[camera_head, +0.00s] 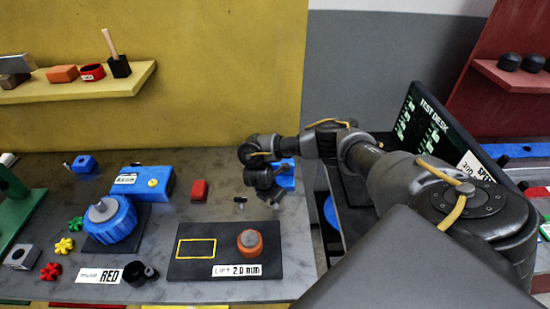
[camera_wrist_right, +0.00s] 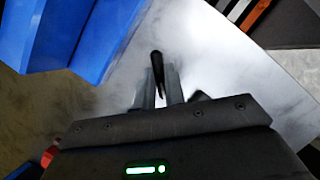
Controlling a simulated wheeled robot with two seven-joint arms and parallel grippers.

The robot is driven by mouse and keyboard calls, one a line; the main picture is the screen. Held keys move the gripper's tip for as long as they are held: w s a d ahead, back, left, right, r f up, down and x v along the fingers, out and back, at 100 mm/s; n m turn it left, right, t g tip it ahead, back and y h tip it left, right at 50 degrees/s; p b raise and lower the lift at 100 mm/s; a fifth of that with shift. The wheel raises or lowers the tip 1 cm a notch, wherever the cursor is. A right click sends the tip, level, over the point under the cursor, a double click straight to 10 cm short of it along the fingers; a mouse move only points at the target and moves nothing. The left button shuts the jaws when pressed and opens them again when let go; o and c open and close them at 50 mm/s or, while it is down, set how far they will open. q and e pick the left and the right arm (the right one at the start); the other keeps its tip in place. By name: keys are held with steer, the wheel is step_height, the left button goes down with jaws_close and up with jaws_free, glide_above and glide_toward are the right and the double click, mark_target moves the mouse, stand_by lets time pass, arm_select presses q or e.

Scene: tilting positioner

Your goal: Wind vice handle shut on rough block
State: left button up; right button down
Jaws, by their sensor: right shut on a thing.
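My right gripper (camera_head: 276,197) reaches in from the right, over the right end of the grey bench. In the right wrist view its fingers (camera_wrist_right: 160,78) are closed on a dark, slim rod (camera_wrist_right: 156,60), which looks like the vice handle. A blue body (camera_head: 287,178), likely the vice, shows partly behind the gripper; large blue faces (camera_wrist_right: 85,35) fill the upper left of the wrist view. How the rod joins the blue body is not clear. The rough block cannot be made out with certainty. My left gripper is in neither view.
A black mat (camera_head: 215,266) with an orange-based knob (camera_head: 249,242) lies in front of the gripper. A red block (camera_head: 199,190) and a blue box (camera_head: 142,183) stand to the left. A dark screen (camera_head: 440,125) stands right, behind my arm.

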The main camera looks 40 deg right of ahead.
steer(key=shift+w+r+m+g, duration=0.15)
steer(key=shift+m+g, duration=0.65)
steer(key=shift+m, duration=1.2)
steer(key=c, duration=1.5)
jaws_free()
steer(key=shift+o, duration=0.2)
steer(key=shift+w+a+r, duration=0.15)
steer(key=shift+a+r, duration=0.05)
steer(key=v, duration=1)
steer(key=shift+d+b, duration=0.15)
steer(key=shift+b, duration=0.15)
